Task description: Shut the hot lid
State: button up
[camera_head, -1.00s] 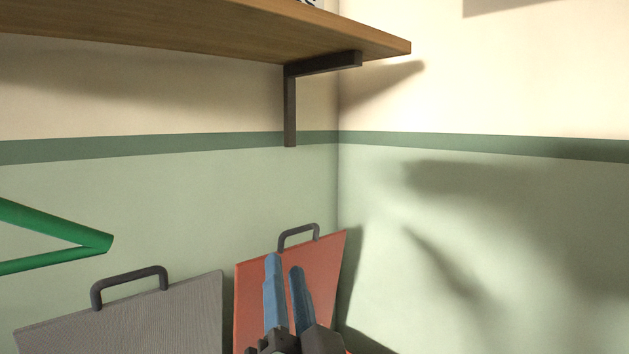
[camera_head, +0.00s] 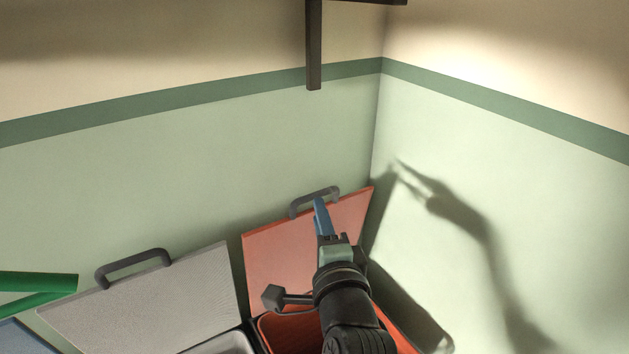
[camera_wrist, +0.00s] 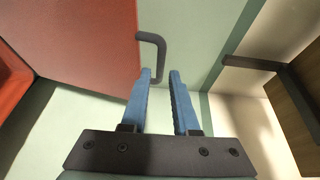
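The red lid (camera_head: 280,248), which I take to be the hot lid, stands raised, leaning back near the wall corner. Its dark handle (camera_head: 315,201) is on its upper edge; in the wrist view the handle (camera_wrist: 160,47) sticks out from the red lid (camera_wrist: 75,40). My gripper (camera_head: 319,203) is in front of the lid, its fingertips by the handle. In the wrist view the blue fingers of my gripper (camera_wrist: 161,73) are apart, with the handle's lower part just at or between the tips. I cannot tell whether they touch it.
A red basin (camera_head: 290,333) lies below the red lid. A grey lid (camera_head: 150,300) with a dark handle stands raised to the left, over a pale basin (camera_head: 225,345). A green bar (camera_head: 40,283) is at far left. A shelf bracket (camera_head: 314,45) is above.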

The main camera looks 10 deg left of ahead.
aim_at(314, 194)
jog(key=b+x, duration=0.1)
jog(key=x, duration=0.8)
jog(key=shift+w+a, duration=0.1)
jog(key=shift+w, duration=0.3)
grip_shut()
dwell(1.0)
